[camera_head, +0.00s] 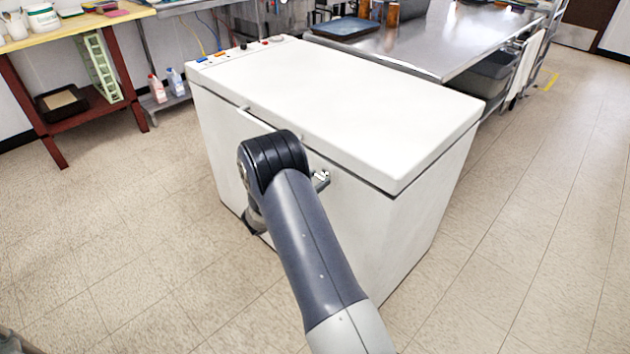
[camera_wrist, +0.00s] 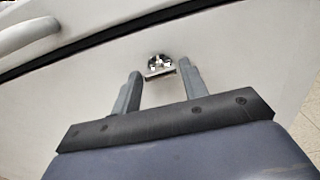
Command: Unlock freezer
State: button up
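The white chest freezer (camera_head: 330,95) stands in the middle of the head view with its lid down. Its front face (camera_wrist: 215,60) fills most of the wrist view. A small metal lock (camera_wrist: 158,65) sits on that face below the lid seam, and it also shows beside my arm in the head view (camera_head: 321,179). My gripper (camera_wrist: 158,75) is open, its two fingers apart and pointing at the lock. The lock appears between and just beyond the fingertips; I cannot tell whether they touch.
A white lid handle (camera_wrist: 25,37) lies to the left of the lock, and also shows in the head view (camera_head: 256,119). A steel table (camera_head: 425,45) stands behind the freezer. A red-legged bench (camera_head: 75,125) is at the left. The floor (camera_head: 540,230) at the right is clear.

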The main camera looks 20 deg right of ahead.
jog(key=c, duration=0.6)
jog(key=shift+f+m+b, duration=0.15)
jog(key=shift+m+b, duration=0.15)
jog(key=shift+b, duration=0.2)
jog(key=shift+s+m+b, duration=0.1)
jog(key=shift+m+b, duration=8.6)
jog(key=shift+b, duration=4.3)
jog(key=o, duration=1)
jog(key=shift+c, duration=0.2)
